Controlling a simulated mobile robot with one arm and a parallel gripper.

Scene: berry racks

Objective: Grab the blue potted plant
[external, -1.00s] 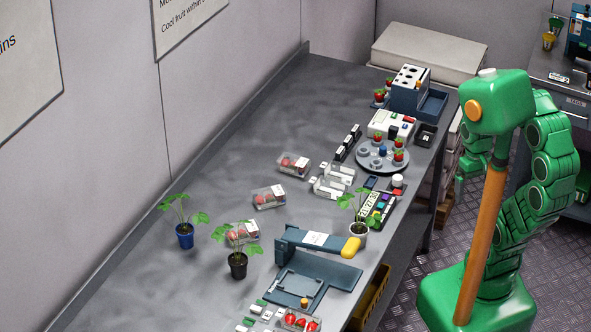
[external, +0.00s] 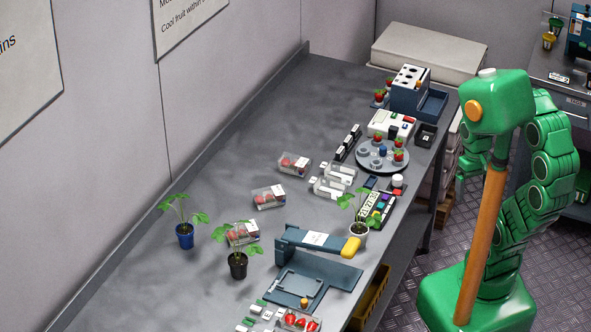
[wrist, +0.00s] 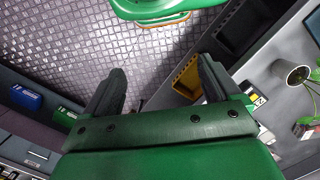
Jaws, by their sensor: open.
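The blue potted plant (external: 185,235) stands upright at the left of the grey table, near the wall, with green leaves above its pot. A plant in a black pot (external: 238,266) stands to its right and nearer the camera. A plant in a white pot (external: 358,232) stands near the table's front edge. My gripper (wrist: 160,85) is open and empty in the wrist view, with its two dark fingers apart. It is far from the blue pot, off the table's right side. In the external view my gripper is largely hidden behind my own body.
The grey table (external: 240,140) has free room along the wall. A blue tray device with a yellow handle (external: 350,247), clear berry boxes (external: 270,197) and a round stand (external: 383,158) take up its front side. A yellow crate (external: 370,298) sits below the table edge.

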